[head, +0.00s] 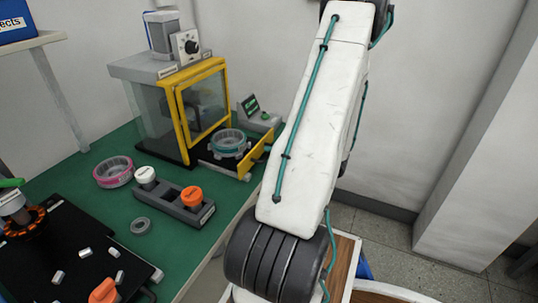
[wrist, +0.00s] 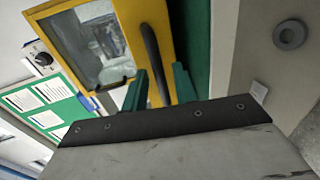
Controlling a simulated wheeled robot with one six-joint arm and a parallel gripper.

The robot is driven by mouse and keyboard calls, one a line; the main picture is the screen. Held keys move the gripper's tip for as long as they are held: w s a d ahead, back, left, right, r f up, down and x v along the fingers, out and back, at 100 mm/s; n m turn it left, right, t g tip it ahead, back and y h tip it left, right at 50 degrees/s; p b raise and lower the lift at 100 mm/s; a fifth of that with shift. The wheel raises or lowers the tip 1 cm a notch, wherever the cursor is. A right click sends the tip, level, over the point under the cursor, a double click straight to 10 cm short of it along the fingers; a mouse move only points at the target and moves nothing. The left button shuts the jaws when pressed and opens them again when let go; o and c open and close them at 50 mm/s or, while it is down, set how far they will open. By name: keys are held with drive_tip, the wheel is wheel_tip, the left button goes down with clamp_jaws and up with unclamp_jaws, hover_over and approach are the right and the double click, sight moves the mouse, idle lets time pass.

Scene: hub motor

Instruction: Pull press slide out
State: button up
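The press (head: 160,110) stands on the green bench with its yellow-framed window (head: 203,100). A black slide (head: 215,158) sticks out at its base, with a yellow front plate (head: 257,158); a ring with a teal band (head: 229,142) sits on it. In the wrist view, a dark bar handle (wrist: 151,55) runs along the yellow face beside the window. My gripper (wrist: 160,85) has its two green fingers apart, one on each side of the handle's near end. I cannot tell whether they touch it. In the head view my arm hides the gripper.
A pink-banded ring (head: 113,172), a grey holder (head: 178,203) with white and orange knobs, and a small grey ring (head: 141,226) lie left of the slide. A small control box (head: 258,118) stands behind it. Open floor (head: 380,235) lies right of the bench.

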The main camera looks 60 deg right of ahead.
drive_tip(key=v, duration=0.6)
idle(0.5)
